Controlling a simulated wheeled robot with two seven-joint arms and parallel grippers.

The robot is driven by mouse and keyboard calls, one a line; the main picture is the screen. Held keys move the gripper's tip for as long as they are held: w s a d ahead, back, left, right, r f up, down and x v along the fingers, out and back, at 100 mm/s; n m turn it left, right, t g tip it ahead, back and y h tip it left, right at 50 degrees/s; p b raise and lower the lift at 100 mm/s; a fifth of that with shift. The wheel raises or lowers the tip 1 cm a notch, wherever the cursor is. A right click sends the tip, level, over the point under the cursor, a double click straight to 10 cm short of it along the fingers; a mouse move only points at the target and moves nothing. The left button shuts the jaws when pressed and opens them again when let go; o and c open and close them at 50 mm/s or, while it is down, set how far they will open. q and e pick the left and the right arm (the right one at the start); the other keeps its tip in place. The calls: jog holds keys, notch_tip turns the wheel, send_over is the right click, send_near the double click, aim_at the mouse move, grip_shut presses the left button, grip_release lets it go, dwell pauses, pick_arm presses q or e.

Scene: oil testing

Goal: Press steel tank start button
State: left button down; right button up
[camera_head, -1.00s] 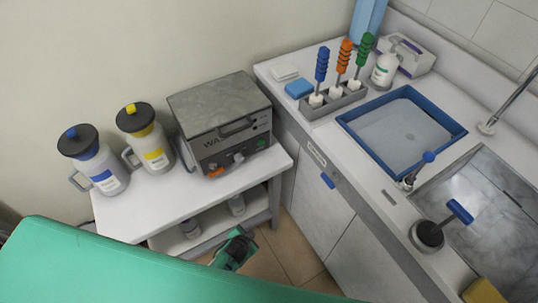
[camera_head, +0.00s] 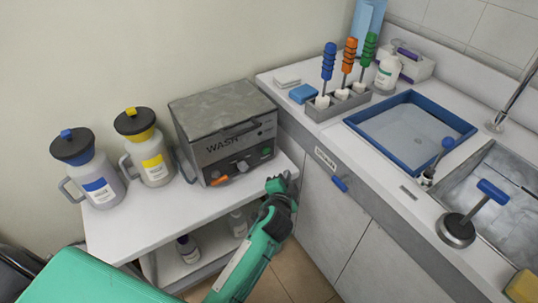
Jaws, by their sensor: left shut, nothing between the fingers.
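The steel tank (camera_head: 225,129), a grey metal box with a lid and the word WASH on its front, stands on the white side table. Its front panel holds an orange switch (camera_head: 220,180), a pale knob (camera_head: 242,165) and a green button (camera_head: 266,153) at the right end. My left gripper (camera_head: 281,180) is shut and empty. It appears just in front of and below the right end of the panel, apart from the green button as far as I can tell. My right gripper is not in view.
Two jugs, one blue-labelled (camera_head: 98,187) and one yellow-labelled (camera_head: 153,164), stand left of the tank. The white side table (camera_head: 150,218) has small bottles on its lower shelf. The counter at right holds a blue tray (camera_head: 350,124), a brush rack (camera_head: 325,112) and a sink.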

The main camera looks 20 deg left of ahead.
aim_at(266, 151)
pick_arm(q)
jog(key=shift+a, duration=0.1)
